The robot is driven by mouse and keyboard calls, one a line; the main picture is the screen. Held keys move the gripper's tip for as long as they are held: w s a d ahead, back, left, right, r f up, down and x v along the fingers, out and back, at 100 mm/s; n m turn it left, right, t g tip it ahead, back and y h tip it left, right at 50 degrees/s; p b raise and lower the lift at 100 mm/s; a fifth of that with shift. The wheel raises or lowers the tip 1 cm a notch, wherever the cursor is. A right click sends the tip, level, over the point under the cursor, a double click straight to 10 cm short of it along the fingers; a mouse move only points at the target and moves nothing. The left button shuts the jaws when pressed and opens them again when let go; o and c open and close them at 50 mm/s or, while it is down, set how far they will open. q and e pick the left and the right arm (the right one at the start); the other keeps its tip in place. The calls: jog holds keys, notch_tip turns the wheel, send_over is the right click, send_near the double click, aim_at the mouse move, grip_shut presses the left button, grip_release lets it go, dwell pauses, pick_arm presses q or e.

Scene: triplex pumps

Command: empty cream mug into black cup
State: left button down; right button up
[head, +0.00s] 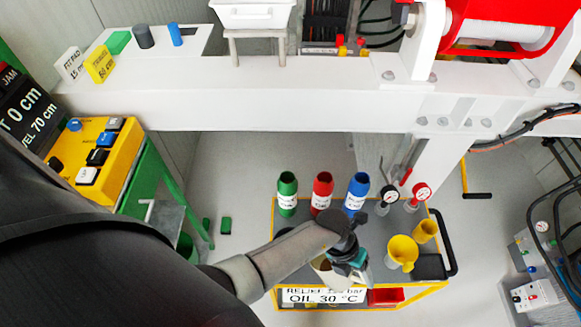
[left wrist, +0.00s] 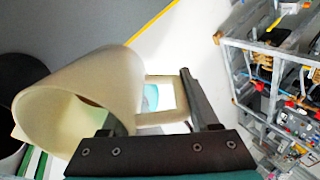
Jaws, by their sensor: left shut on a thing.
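My left gripper (head: 345,262) is over the trolley in the head view, shut on the cream mug's handle. In the left wrist view the cream mug (left wrist: 110,85) lies tilted, its mouth facing the lower left, with the handle (left wrist: 165,88) between the fingers (left wrist: 165,125). A dark rounded thing (left wrist: 18,80) at the left edge of the left wrist view may be the black cup, below the mug's mouth side; I cannot tell for sure. The mug's contents are not visible. My right gripper is not in view.
The grey trolley with yellow edging (head: 445,225) holds green (head: 287,193), red (head: 322,190) and blue (head: 357,192) bottles behind the gripper. A white beam (head: 300,92) crosses behind.

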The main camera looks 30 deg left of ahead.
pick_arm(q)
jog(key=shift+a+r+h+b, duration=0.35)
jog(key=shift+a+r+h, duration=0.65)
jog(key=shift+r, duration=0.15)
jog(key=shift+a+r+h+b, duration=0.25)
jog(key=shift+r+h+b, duration=0.1)
jog(key=shift+r+h, duration=0.25)
jog(key=shift+a+r+h+b, duration=0.25)
jog(key=shift+r+h+b, duration=0.1)
jog(key=shift+r+h, duration=0.3)
jog(key=shift+a+r+h+b, duration=0.25)
jog(key=shift+r+h+b, duration=0.15)
jog(key=shift+r, duration=0.3)
jog(key=shift+a+r+h, duration=0.35)
jog(key=shift+r+h, duration=0.15)
jog(key=shift+h, duration=0.05)
jog(key=shift+a+r+h+b, duration=0.65)
jog(key=shift+r+h, duration=0.35)
jog(key=shift+h, duration=0.1)
jog(key=shift+a+r, duration=0.1)
jog(key=shift+r, duration=0.05)
jog(key=shift+a, duration=0.1)
jog(key=shift+a+r+h+b, duration=0.25)
jog(key=shift+a+h+b, duration=0.1)
jog(key=shift+a+h, duration=0.05)
jog(key=shift+a, duration=0.1)
jog(key=shift+a+r+h+b, duration=0.25)
jog(key=shift+a+h+b, duration=0.1)
jog(key=shift+a+h, duration=0.1)
